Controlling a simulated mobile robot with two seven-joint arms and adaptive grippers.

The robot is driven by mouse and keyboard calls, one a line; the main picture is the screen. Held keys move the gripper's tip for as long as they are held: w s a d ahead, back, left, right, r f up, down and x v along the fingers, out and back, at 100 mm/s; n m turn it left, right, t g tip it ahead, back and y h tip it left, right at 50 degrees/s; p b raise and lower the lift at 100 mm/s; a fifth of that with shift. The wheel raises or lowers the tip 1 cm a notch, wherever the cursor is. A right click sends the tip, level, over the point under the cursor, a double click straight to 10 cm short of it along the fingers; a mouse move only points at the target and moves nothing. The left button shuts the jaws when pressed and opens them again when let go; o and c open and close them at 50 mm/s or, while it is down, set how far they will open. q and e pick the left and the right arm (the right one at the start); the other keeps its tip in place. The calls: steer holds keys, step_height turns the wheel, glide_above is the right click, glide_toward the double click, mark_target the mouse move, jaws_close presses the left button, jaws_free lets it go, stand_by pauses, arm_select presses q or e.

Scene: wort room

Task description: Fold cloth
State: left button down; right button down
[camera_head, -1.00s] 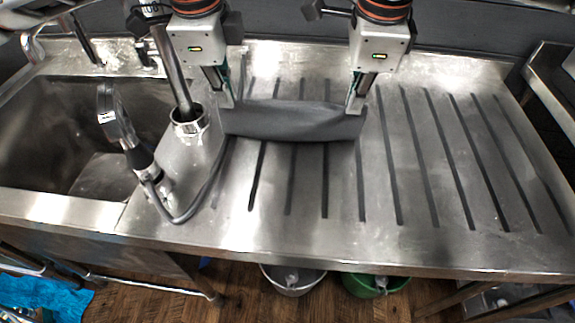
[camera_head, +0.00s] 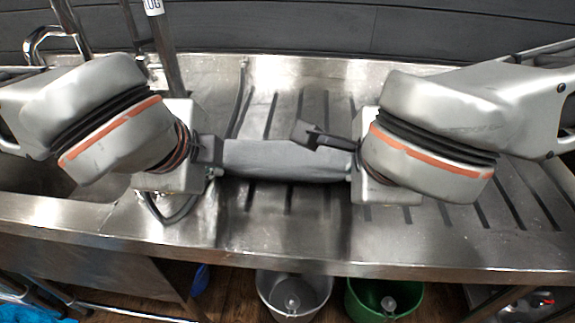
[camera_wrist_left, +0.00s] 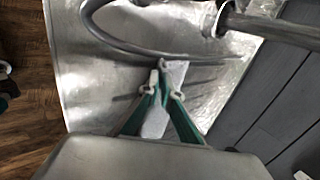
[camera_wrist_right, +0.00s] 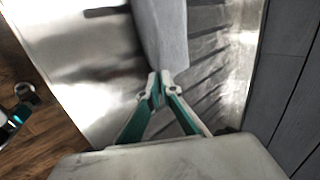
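The grey cloth (camera_head: 285,160) is a narrow, folded-looking strip stretched left to right over the ribbed steel drainboard (camera_head: 420,238). My left gripper (camera_head: 216,172) is at its left end and my right gripper (camera_head: 350,172) at its right end; their wrists partly hide the fingers. In the right wrist view the fingertips (camera_wrist_right: 161,76) are pinched together on the end of the cloth (camera_wrist_right: 165,35). In the left wrist view the fingertips (camera_wrist_left: 163,72) are together on a pale grey piece of cloth (camera_wrist_left: 176,74). The height of the cloth above the board is hard to tell.
The sink (camera_head: 60,200) with a tap and upright pipe (camera_head: 165,55) is at the left, and a hose (camera_head: 170,212) lies near my left wrist. A grey wall (camera_head: 300,25) stands behind. A grey bucket (camera_head: 290,298) and green bucket (camera_head: 385,300) stand on the floor below.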

arm_select(q)
steer(key=shift+s+f, duration=0.15)
steer(key=shift+s, duration=0.05)
arm_select(e)
steer(key=shift+s+f, duration=0.15)
steer(key=shift+s, duration=0.05)
arm_select(q)
steer(key=c, duration=2)
jaws_free()
arm_select(e)
steer(key=c, duration=2)
jaws_free()
